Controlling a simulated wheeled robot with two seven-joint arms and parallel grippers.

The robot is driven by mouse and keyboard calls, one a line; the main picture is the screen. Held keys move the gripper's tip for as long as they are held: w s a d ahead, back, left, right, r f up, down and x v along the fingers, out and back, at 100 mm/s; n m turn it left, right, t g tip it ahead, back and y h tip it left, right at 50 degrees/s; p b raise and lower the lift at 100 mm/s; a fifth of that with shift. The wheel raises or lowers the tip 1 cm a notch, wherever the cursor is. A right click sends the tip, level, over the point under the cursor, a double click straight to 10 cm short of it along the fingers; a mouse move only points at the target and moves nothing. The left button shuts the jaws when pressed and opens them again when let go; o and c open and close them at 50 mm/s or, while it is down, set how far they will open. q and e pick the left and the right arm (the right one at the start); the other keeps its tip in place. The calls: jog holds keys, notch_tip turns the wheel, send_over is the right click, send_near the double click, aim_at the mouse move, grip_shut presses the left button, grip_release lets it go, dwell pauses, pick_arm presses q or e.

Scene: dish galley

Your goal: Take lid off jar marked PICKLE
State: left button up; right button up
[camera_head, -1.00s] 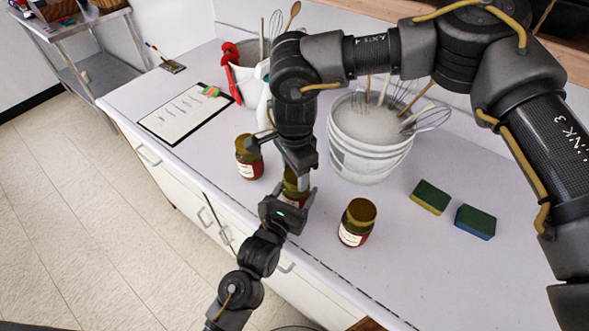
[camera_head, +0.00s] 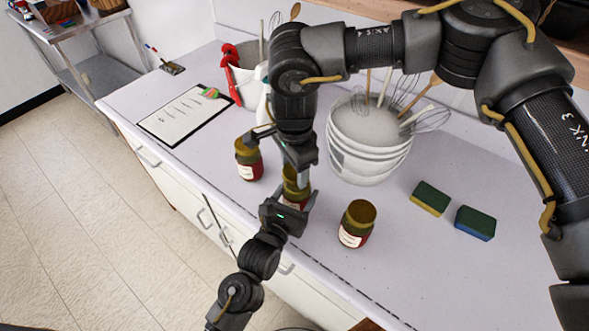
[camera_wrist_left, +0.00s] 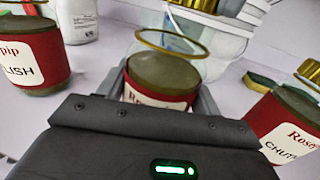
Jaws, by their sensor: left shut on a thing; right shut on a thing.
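The middle jar (camera_head: 291,187) stands near the counter's front edge, gripped around its body by my left gripper (camera_head: 288,208). In the left wrist view this jar (camera_wrist_left: 160,95) has a red band, a mostly hidden label and dark green contents; its name cannot be read. Its gold rim (camera_wrist_left: 205,47) looks like an open ring, with glass seen through it. My right gripper (camera_head: 299,161) reaches down just above this jar and is shut on its lid, which is largely hidden. A jar labelled "...LISH" (camera_wrist_left: 35,60) stands left. A "CHUT..." jar (camera_wrist_left: 290,125) stands right.
White nested buckets (camera_head: 367,150) with whisks stand behind the jars. Two sponges (camera_head: 431,197) (camera_head: 475,222) lie to the right. A clipboard (camera_head: 185,113) lies at the left. The counter's front right is clear.

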aim_at(295, 173)
pick_arm(q)
jog(key=shift+w+r, duration=0.1)
jog(key=shift+r, duration=0.05)
pick_arm(e)
jog(key=shift+r, duration=0.35)
pick_arm(q)
jog(key=shift+a, duration=0.1)
pick_arm(e)
jog(key=shift+r, duration=2)
pick_arm(q)
jog(key=o, duration=2)
jog(key=shift+c, duration=0.2)
pick_arm(e)
jog(key=shift+s, duration=0.1)
jog(key=shift+f, duration=0.1)
